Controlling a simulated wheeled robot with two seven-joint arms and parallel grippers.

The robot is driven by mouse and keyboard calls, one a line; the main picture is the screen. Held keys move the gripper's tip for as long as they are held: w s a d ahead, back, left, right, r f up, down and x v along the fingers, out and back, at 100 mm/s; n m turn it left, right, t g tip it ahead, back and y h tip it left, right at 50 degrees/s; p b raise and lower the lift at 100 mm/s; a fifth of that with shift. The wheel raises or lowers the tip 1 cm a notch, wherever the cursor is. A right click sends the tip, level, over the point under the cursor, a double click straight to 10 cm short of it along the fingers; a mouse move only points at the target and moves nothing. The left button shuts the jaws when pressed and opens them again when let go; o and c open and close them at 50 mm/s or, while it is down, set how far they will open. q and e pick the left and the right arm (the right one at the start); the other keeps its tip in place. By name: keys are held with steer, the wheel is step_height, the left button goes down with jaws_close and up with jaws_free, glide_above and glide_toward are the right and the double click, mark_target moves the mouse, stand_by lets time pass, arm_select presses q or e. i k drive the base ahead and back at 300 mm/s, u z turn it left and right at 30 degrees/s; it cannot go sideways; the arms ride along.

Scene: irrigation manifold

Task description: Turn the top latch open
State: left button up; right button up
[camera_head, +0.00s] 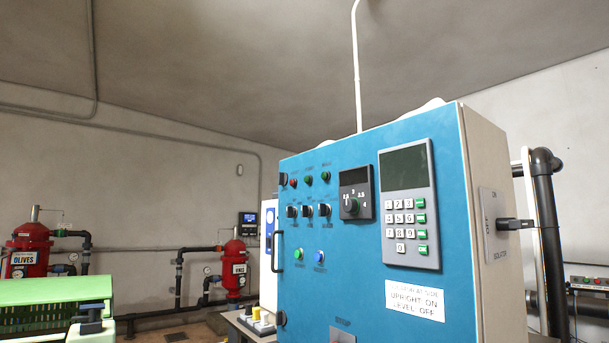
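A large blue control cabinet (350,270) stands at centre right, its door facing me at an angle. On the door's left edge, a small dark fitting that looks like the top latch (283,179) sits near the upper corner. A similar dark fitting (281,318) sits lower on the same edge. A dark vertical pull handle (275,251) is between them. The top fitting is too small to tell whether it is turned open or closed. Neither of my grippers is in view.
The door carries a keypad panel (409,204), a dial, switches, lamps and a white label (415,300). An isolator lever (515,224) sticks out on the right side.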

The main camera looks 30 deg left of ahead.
mark_target(283, 180)
steer(key=z, duration=3.15)
steer(key=k, duration=2.4)
steer(key=u, duration=2.25)
steer(key=i, duration=0.45)
steer(key=u, duration=0.05)
